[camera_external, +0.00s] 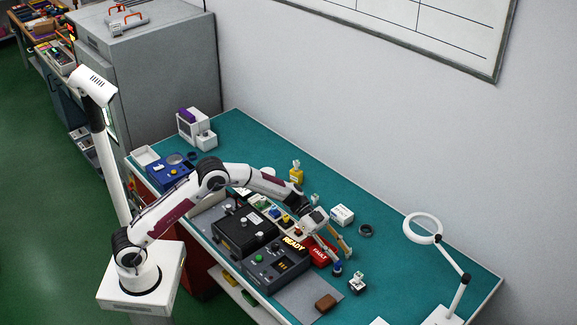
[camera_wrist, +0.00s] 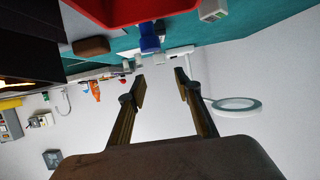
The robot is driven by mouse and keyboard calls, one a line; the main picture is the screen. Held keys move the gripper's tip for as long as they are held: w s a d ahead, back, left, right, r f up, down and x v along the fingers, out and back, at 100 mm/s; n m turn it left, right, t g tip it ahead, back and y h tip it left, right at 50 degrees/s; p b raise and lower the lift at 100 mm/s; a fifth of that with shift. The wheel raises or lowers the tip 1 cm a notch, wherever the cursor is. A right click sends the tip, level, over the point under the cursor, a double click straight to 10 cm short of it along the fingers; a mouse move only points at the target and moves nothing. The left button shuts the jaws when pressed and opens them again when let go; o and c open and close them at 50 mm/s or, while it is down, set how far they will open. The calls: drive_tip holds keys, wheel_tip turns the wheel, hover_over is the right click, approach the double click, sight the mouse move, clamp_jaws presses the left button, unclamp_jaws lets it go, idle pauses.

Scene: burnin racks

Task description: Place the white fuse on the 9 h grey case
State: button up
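My gripper (camera_external: 341,254) is open above the table's front right, beside the red bin (camera_external: 320,252). In the wrist view its fingers (camera_wrist: 160,77) are apart with nothing between the tips. A small blue-topped piece (camera_external: 337,268) stands just below the gripper, and a blue piece shows beyond the fingertips in the wrist view (camera_wrist: 150,38). A small white-topped piece on a dark base (camera_external: 358,283) stands to its right. I cannot tell which piece is the white fuse. No "9 h" label is readable, so I cannot pick out that grey case.
A dark unit with a lit READY sign (camera_external: 275,264) and a black case (camera_external: 240,232) stand left of my gripper. A brown block (camera_external: 325,303) lies at the front edge. A white box (camera_external: 342,215) and a ring lamp (camera_external: 423,228) stand right.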

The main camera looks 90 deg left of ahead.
idle(0.8)
wheel_tip(320, 180, up, 16)
drive_tip(key=w+a+n+t+y, duration=0.1)
drive_tip(key=w+n+t+y, duration=0.15)
drive_tip(key=t+y, duration=0.2)
drive_tip(key=s+a+r+n+y, duration=0.2)
drive_tip(key=s+r+n+y, duration=0.2)
drive_tip(key=s+r+y, duration=0.45)
drive_tip(key=s+d+f+n+g, duration=0.1)
drive_tip(key=s+d+g, duration=0.1)
drive_tip(key=s, duration=0.9)
drive_tip(key=s+d+n+g, duration=0.1)
drive_tip(key=s+n+g, duration=0.1)
drive_tip(key=s, duration=0.8)
drive_tip(key=s+d+f+g+h, duration=0.1)
drive_tip(key=s+d+f, duration=0.2)
drive_tip(key=s, duration=0.4)
drive_tip(key=s+d+f+g+h, duration=0.1)
drive_tip(key=s+d+f+g, duration=0.1)
drive_tip(key=s, duration=0.6)
drive_tip(key=s+d+f+g+h, duration=0.1)
drive_tip(key=s+d+f, duration=0.4)
drive_tip(key=s, duration=0.2)
drive_tip(key=shift+s+f, duration=0.3)
drive_tip(key=shift+s, duration=0.1)
